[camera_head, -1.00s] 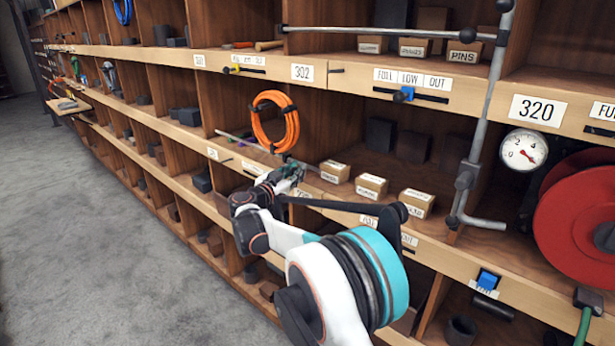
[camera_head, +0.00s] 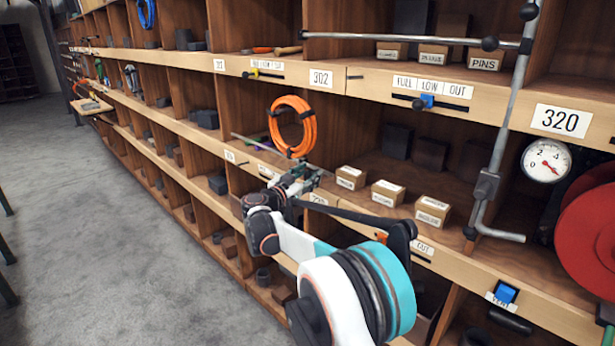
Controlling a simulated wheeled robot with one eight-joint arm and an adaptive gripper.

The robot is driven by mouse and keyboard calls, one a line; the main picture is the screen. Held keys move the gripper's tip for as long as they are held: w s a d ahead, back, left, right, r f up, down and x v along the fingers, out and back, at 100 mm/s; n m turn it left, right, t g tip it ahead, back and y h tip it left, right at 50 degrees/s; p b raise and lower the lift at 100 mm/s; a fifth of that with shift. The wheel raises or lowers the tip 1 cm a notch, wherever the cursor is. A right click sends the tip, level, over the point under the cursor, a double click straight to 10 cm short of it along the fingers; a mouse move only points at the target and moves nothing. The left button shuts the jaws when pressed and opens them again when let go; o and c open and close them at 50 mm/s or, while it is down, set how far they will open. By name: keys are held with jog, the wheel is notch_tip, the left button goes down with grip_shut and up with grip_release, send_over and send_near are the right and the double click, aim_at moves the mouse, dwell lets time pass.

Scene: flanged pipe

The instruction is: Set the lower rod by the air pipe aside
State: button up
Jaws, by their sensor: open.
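A thin grey rod (camera_head: 256,141) shows on the middle shelf level, left of and below the orange coil, slanting down to the right. Its right end is lost behind the coil and my gripper. Another grey rod (camera_head: 405,37) runs level higher up, with black knobs at its right end by the upright grey pipe (camera_head: 499,140). My gripper (camera_head: 305,176) is open at the front edge of the middle shelf, just below the coil. It is small in view, and I cannot tell whether it touches the thin rod.
The orange coil (camera_head: 292,127) hangs just above my gripper. Several labelled small boxes (camera_head: 388,193) stand on the shelf to its right. A pressure gauge (camera_head: 546,160) and a red reel (camera_head: 590,235) are at the far right. The floor (camera_head: 110,230) at left is clear.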

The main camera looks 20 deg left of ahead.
jog(key=shift+s, duration=0.1)
jog(key=s+a, duration=0.1)
jog(key=s, duration=1)
jog(key=shift+s+a, duration=0.35)
jog(key=shift+a, duration=0.05)
